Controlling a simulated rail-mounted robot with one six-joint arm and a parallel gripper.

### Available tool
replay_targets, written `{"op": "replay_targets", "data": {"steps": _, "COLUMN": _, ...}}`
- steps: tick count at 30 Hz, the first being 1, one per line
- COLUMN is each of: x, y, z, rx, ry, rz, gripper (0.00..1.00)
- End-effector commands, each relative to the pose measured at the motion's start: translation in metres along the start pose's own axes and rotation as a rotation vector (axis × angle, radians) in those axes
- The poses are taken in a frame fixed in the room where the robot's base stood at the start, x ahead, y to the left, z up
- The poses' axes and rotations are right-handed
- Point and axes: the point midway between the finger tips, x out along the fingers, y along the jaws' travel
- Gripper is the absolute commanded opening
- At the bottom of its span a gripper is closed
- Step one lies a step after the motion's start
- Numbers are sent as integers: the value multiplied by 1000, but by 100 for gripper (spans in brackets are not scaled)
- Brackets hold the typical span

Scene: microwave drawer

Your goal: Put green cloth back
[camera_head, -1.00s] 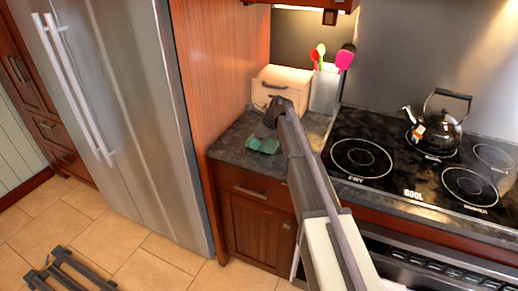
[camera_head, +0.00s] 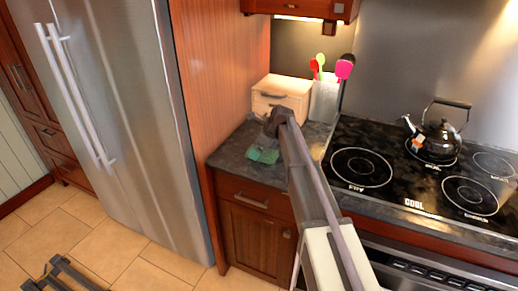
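The green cloth (camera_head: 262,155) lies crumpled on the dark countertop (camera_head: 231,157), left of the stove. My arm reaches over the counter from the lower right, and its end with my gripper (camera_head: 272,132) is just above and behind the cloth in the picture. The arm hides the gripper's fingers, so I cannot tell whether they are open or touch the cloth. A small cream drawer box (camera_head: 283,97) stands at the back of the counter, beyond the arm's end. Its visible drawer fronts look shut.
A white holder (camera_head: 325,98) with colourful utensils stands right of the box. The black cooktop (camera_head: 395,165) with a kettle (camera_head: 436,138) is to the right. The tall fridge (camera_head: 130,120) and wooden side panel (camera_head: 228,70) bound the counter on the left.

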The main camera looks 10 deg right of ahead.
Motion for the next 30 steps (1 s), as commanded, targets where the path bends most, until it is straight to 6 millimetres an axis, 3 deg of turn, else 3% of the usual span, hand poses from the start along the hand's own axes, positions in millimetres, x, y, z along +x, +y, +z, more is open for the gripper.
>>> {"op": "replay_targets", "data": {"steps": 1, "x": -17, "y": 1, "z": 4, "rx": 1, "ry": 0, "rz": 0, "gripper": 94}}
{"op": "replay_targets", "data": {"steps": 10, "x": -99, "y": 1, "z": 6, "rx": 2, "ry": -1, "rz": -1, "gripper": 94}}
{"op": "replay_targets", "data": {"steps": 14, "x": -114, "y": 1, "z": 3, "rx": 1, "ry": -1, "rz": 0, "gripper": 94}}
{"op": "replay_targets", "data": {"steps": 18, "x": -114, "y": 2, "z": 0, "rx": -9, "ry": 2, "rz": 0, "gripper": 94}}
{"op": "replay_targets", "data": {"steps": 20, "x": -113, "y": 14, "z": -5, "rx": -67, "ry": 15, "rz": 2, "gripper": 94}}
{"op": "replay_targets", "data": {"steps": 23, "x": -115, "y": 62, "z": -25, "rx": -344, "ry": 75, "rz": 16, "gripper": 94}}
{"op": "replay_targets", "data": {"steps": 27, "x": -126, "y": 166, "z": -76, "rx": -1036, "ry": 213, "rz": 117, "gripper": 94}}
{"op": "replay_targets", "data": {"steps": 30, "x": -137, "y": 231, "z": -114, "rx": -1534, "ry": 289, "rz": 249, "gripper": 94}}
